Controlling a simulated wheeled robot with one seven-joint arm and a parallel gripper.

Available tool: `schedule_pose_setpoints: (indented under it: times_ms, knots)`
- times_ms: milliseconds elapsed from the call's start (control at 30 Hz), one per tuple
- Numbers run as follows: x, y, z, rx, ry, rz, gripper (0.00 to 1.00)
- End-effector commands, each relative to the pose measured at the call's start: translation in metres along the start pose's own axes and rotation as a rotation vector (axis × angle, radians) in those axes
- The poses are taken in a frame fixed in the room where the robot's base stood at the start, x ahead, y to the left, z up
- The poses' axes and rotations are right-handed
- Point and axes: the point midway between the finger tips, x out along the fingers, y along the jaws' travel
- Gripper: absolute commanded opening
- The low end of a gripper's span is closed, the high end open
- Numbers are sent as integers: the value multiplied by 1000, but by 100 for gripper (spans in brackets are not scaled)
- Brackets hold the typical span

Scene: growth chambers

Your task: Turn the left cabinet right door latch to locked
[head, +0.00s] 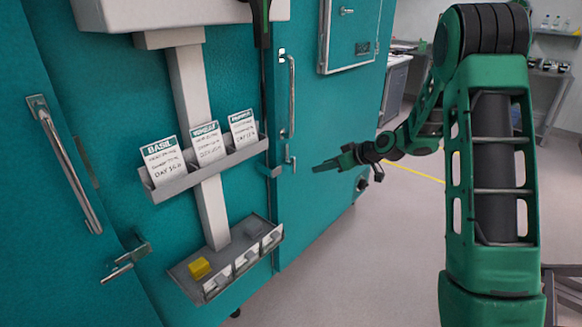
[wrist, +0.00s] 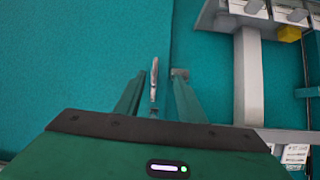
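The door latch (head: 289,158) is a small metal lever on the teal door right of the card rack, below a long metal handle (head: 290,95). It hangs vertically, parallel to the door seam. A small metal catch (head: 276,171) sits beside it across the seam. My gripper (head: 326,167) is in front of this door, to the right of the latch in the head view. In the wrist view, which is upside down, my gripper (wrist: 160,82) is open and empty. The lever (wrist: 154,78) shows between its fingers, the catch (wrist: 180,73) by the right fingertip. I cannot tell any contact.
A card rack (head: 210,168) and a lower tray (head: 228,262) with a yellow block (head: 199,268) stick out left of the latch. Another handle (head: 65,165) and latch (head: 122,265) are at far left. Open floor (head: 390,250) lies to the right.

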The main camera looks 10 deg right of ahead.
Motion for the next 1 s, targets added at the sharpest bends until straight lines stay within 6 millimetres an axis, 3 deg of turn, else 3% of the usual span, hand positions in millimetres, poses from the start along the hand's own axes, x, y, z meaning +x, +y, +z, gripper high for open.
schedule_pose_setpoints:
  times_ms: [33,133,567,1000]
  knots:
    - [16,3,-1,-9,40,-12,36]
    - [36,7,-8,-31,118,-24,36]
    - [73,11,-20,-51,218,-31,36]
    - [144,8,-35,-51,216,-31,36]
